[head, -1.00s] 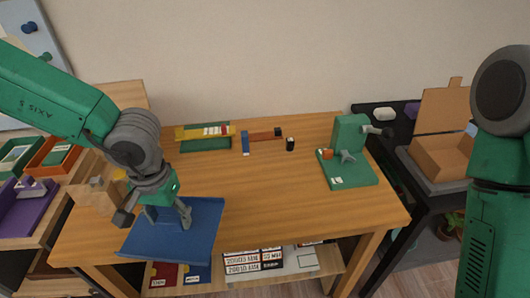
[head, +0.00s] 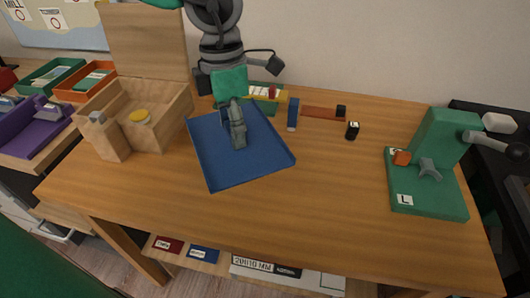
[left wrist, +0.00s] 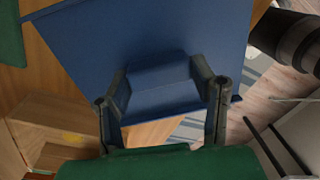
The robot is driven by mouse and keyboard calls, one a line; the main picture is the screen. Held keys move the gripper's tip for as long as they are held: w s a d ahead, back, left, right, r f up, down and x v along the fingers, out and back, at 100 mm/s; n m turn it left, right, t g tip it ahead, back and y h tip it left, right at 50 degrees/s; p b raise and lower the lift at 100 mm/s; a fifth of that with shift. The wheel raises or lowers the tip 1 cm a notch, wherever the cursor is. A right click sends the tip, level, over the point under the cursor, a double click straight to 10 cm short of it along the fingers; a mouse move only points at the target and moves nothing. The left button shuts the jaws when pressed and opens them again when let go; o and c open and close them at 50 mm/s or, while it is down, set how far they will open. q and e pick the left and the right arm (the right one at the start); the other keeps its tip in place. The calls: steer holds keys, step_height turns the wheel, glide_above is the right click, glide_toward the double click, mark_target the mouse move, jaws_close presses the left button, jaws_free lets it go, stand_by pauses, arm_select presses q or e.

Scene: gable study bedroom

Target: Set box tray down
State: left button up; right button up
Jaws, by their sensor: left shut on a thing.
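The blue box tray (head: 210,160) is over the left-middle of the wooden table, beside the light wooden box, and looks roughly level. My left gripper (head: 236,125) reaches over it from the back and is shut on the raised blue block of the tray. In the left wrist view the two fingers of my left gripper (left wrist: 165,110) stand on either side of that block, and the tray (left wrist: 100,45) spreads out behind it. I cannot tell whether the tray's underside touches the table. My right gripper is not in view.
The open wooden box (head: 170,125) stands left of the tray. A green fixture (head: 430,180) marked L stands at the right. The front middle of the table (head: 300,210) is clear.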

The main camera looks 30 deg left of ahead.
mark_target(230, 144)
arm_select(q)
steer(key=n+b, duration=0.1)
steer(key=n, duration=0.1)
steer(key=n+b, duration=0.1)
steer(key=n, duration=0.2)
steer(key=s+n+b, duration=0.1)
steer(key=n, duration=0.1)
steer(key=shift+d+f+t, duration=0.1)
steer(key=shift+d+t, duration=0.15)
steer(key=shift+t, duration=0.05)
steer(key=n, duration=0.1)
steer(key=d+n+b, duration=0.1)
steer(key=n, duration=0.1)
steer(key=shift+s+r, duration=0.1)
steer(key=shift+r, duration=0.1)
steer(key=shift+f+n, duration=0.3)
steer(key=shift+f, duration=0.05)
steer(key=shift+h, duration=0.3)
steer(key=f+b, duration=0.1)
steer(key=f, duration=0.1)
steer(key=a+f+b, duration=0.1)
steer(key=f, duration=0.2)
steer(key=shift+a+b, duration=0.15)
steer(key=shift+b, duration=0.25)
steer(key=f+b, duration=0.1)
steer(key=f, duration=0.1)
steer(key=d+f+b, duration=0.1)
steer(key=f, duration=0.1)
steer(key=shift+f, duration=0.2)
steer(key=shift+r, duration=0.15)
